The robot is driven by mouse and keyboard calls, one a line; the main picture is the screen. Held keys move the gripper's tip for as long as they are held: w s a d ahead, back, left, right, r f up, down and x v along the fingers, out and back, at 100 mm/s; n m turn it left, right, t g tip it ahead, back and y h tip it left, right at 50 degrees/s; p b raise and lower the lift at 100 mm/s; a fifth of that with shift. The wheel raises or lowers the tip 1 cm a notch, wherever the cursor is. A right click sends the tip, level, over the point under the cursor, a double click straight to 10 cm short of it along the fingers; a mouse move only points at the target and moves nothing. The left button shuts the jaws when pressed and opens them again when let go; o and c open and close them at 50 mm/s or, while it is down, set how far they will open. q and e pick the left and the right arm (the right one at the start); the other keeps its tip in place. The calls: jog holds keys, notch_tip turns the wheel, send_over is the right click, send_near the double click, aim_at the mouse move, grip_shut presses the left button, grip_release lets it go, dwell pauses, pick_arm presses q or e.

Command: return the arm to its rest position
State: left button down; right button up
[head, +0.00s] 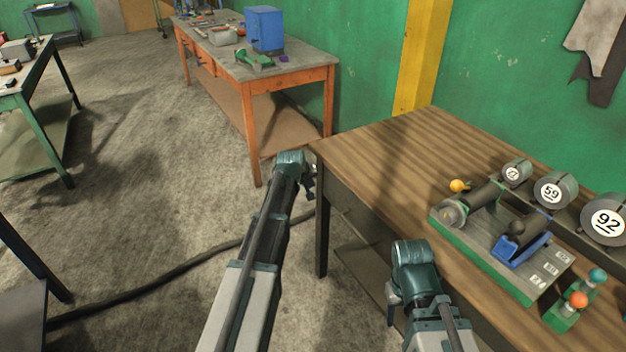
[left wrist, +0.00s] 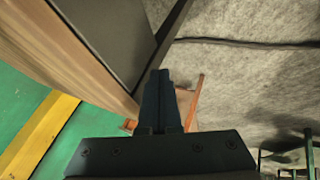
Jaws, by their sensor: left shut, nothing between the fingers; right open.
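My left arm reaches forward in the head view, and its gripper (head: 309,184) hangs beside the near left corner of the wooden workbench, off the top. In the left wrist view the two dark fingers (left wrist: 158,88) are together with nothing between them. The bench edge shows just left of these fingers. My right arm is bent at the bench's front edge in the head view. Its gripper (head: 391,301) is small and partly hidden by the arm, open, with nothing seen in it.
The wooden workbench (head: 400,150) carries a green-edged fixture board (head: 475,240), a small green stand with coloured knobs (head: 565,315), and numbered round weights (head: 555,190). An orange bench (head: 300,78) stands behind. A dark cable (head: 150,285) crosses the floor. Open floor (head: 150,180) lies left.

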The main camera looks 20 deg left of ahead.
pick_arm(q)
jog(key=shift+d, duration=0.1)
jog(key=s+d+r+m+g+p, duration=0.2)
jog(key=s+d+m+g+p, duration=0.3)
jog(key=s+d, duration=1.15)
jog(key=s+d+r+m+g+p, duration=0.1)
jog(key=s+d+m+p, duration=0.1)
jog(key=s, duration=0.7)
jog(key=s+d+r+m+g+y+p, duration=0.1)
jog(key=s+d+m, duration=0.2)
jog(key=s, duration=0.6)
jog(key=shift+s+d+r+m+g+y+p, duration=0.2)
jog(key=shift+d+m+g+y+p, duration=0.15)
jog(key=shift+m, duration=0.85)
